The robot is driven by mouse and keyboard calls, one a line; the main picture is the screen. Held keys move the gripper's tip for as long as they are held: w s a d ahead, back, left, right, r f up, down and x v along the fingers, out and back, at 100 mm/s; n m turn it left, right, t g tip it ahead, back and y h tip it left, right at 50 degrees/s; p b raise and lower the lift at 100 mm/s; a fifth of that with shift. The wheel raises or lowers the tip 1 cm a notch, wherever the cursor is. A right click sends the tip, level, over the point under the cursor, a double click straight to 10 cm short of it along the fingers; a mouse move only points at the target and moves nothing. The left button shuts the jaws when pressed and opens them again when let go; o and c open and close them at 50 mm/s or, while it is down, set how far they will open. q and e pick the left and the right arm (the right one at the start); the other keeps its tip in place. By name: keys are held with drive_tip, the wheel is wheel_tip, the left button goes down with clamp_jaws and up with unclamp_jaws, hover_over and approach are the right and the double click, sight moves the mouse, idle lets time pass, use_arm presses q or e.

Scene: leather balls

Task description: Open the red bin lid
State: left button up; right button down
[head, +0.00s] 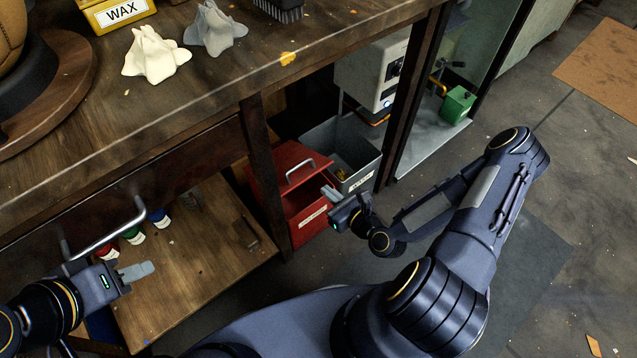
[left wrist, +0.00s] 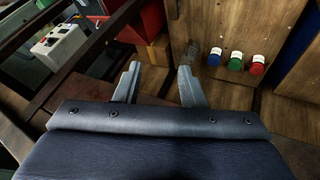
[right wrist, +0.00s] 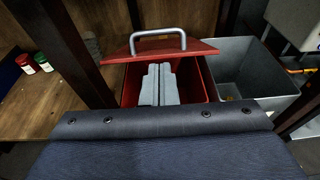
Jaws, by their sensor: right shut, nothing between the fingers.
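The red bin (head: 305,222) stands on the floor under the workbench, with a pale label on its front. Its red lid (head: 272,165) carries a grey bar handle (head: 300,166). In the right wrist view the lid (right wrist: 180,49) looks tilted, with the bin's red inside showing below it; how far it is raised is hard to tell. My right gripper (head: 330,193) is shut and empty at the bin's right front; its fingertips (right wrist: 160,68) overlap the opening below the handle, contact unclear. My left gripper (head: 135,270) is open and empty by the drawer handle, away from the bin.
A grey open bin (head: 323,137) stands right beside the red bin. A dark table leg (head: 266,165) rises at its left. The bench top (head: 200,95) overhangs it. Small paint jars (head: 133,236) sit on the lower shelf. Floor at the right is mostly clear.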

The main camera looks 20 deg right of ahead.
sight(308, 175)
drive_tip(key=b+x, duration=0.1)
drive_tip(key=x, duration=0.8)
drive_tip(key=shift+w+a+b, duration=0.25)
drive_tip(key=shift+w+b, duration=0.1)
drive_tip(key=shift+w+a+r+g+p, duration=0.1)
drive_tip(key=shift+w+r+g+p, duration=0.2)
drive_tip(key=shift+r+p, duration=0.45)
drive_tip(key=shift+w+a+r+g+p, duration=0.1)
drive_tip(key=shift+w+r+g+p, duration=0.1)
drive_tip(key=shift+w+r+p, duration=0.45)
drive_tip(key=shift+g+h, duration=0.4)
drive_tip(key=shift+g, duration=0.4)
drive_tip(key=r+p, duration=0.1)
drive_tip(key=p, duration=0.1)
drive_tip(key=w+r+p, duration=0.1)
drive_tip(key=r+p, duration=0.1)
drive_tip(key=w+a+r+p, duration=0.1)
drive_tip(key=p, duration=0.1)
drive_tip(key=shift+w+r, duration=0.15)
drive_tip(key=shift+w, duration=0.05)
drive_tip(key=w+a+r+p, duration=0.1)
drive_tip(key=w+a+r, duration=0.2)
drive_tip(key=w, duration=0.5)
drive_tip(key=w+a+r+g+p, duration=0.1)
drive_tip(key=w+a+r, duration=0.2)
drive_tip(key=w, duration=0.5)
drive_tip(key=shift+r, duration=0.15)
